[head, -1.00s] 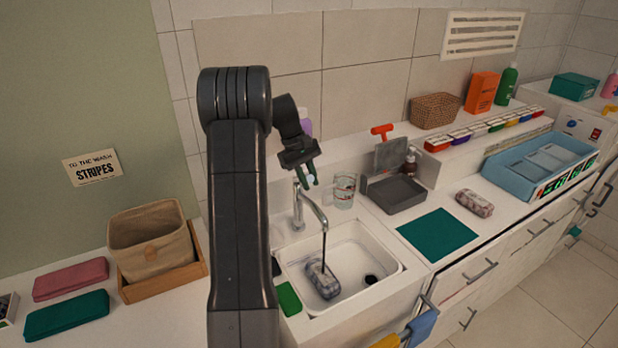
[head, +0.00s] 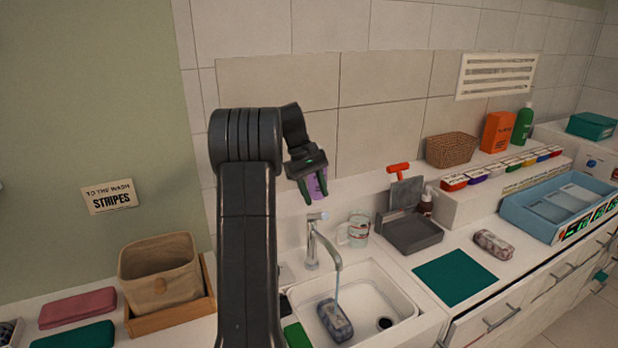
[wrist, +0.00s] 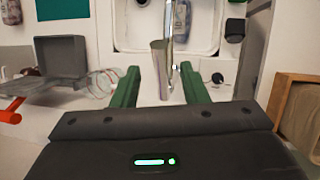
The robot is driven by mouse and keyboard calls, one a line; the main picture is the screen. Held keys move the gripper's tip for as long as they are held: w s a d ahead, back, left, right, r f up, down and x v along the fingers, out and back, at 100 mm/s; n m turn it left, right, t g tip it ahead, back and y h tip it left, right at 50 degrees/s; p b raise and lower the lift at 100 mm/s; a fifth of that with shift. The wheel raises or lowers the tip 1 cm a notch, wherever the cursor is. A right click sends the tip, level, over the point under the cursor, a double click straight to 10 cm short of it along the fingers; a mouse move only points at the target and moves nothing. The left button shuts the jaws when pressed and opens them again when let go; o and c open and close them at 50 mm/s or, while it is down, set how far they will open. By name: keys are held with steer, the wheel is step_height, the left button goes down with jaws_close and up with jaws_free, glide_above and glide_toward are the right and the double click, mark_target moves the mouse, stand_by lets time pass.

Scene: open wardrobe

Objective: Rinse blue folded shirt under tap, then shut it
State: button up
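The blue-grey patterned folded shirt (head: 335,320) lies in the white sink, left of the drain. The tap (head: 325,243) stands behind the sink, and a thin bluish stream runs from its spout onto the shirt. My gripper (head: 318,192) is above the tap, open, with green fingers apart. In the wrist view the fingers (wrist: 160,70) reach toward the sink, with the shiny tap (wrist: 172,75) seen between them. The shirt shows partly beyond it (wrist: 181,18).
A glass mug (head: 356,229) and a grey tray (head: 413,235) stand right of the tap. A teal mat (head: 455,278) lies on the counter, with another patterned folded item (head: 493,244) beside it. A beige basket (head: 160,273) stands at left.

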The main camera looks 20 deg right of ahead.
steer(key=v, duration=0.6)
steer(key=shift+w, duration=0.1)
